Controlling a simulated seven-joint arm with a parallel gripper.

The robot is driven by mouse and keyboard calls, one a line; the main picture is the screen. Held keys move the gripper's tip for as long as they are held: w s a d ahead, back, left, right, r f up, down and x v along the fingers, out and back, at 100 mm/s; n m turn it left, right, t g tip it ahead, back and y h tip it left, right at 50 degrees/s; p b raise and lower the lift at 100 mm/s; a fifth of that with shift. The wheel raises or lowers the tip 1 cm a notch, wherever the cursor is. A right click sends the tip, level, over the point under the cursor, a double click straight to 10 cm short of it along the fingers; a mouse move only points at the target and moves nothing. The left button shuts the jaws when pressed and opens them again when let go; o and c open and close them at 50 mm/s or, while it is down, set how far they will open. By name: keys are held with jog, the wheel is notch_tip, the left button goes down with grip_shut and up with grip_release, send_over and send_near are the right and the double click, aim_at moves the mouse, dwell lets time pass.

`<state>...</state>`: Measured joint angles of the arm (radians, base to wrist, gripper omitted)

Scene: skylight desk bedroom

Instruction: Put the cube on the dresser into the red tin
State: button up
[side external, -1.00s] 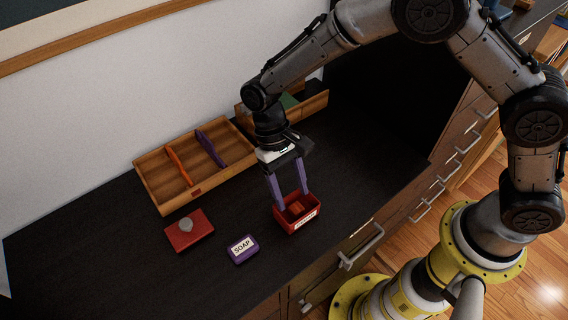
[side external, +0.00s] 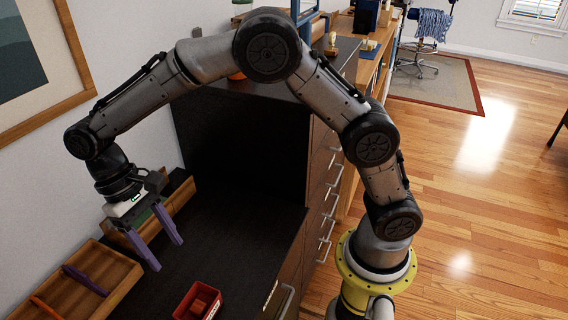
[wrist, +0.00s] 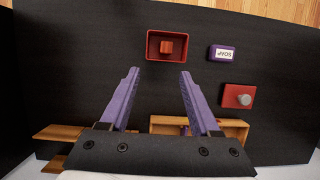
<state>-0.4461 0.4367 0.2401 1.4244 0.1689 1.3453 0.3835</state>
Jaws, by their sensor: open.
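The red tin (side external: 183,308) stands on the dark dresser top, at the bottom of the side view. The orange-red cube (side external: 198,307) lies inside it. In the wrist view the open red tin (wrist: 150,47) shows from above, with the cube (wrist: 166,47) near its middle, apart from my fingers. My gripper (side external: 167,254) is open and empty, raised above the dresser near the wooden trays. In the wrist view its two purple fingers (wrist: 158,75) are spread, with bare dark surface between them.
A purple soap box (wrist: 222,53) and a red box with a grey knob (wrist: 238,96) lie beside the tin. A divided wooden tray (side external: 119,270) and another wooden box (side external: 180,199) line the wall. The dark top between is clear.

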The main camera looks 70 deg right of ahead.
jog(key=s+d+r+t+y, duration=0.1)
jog(key=s+d+r+t, duration=0.5)
jog(key=d+r, duration=0.6)
jog(key=s+d+t, duration=0.1)
jog(key=s+d, duration=0.3)
jog(key=s, duration=0.2)
jog(key=s+d+f+t+h, duration=0.1)
jog(key=s+d+t, duration=0.1)
jog(key=s+d, duration=0.3)
jog(key=s, duration=0.2)
jog(key=shift+s+t, duration=0.3)
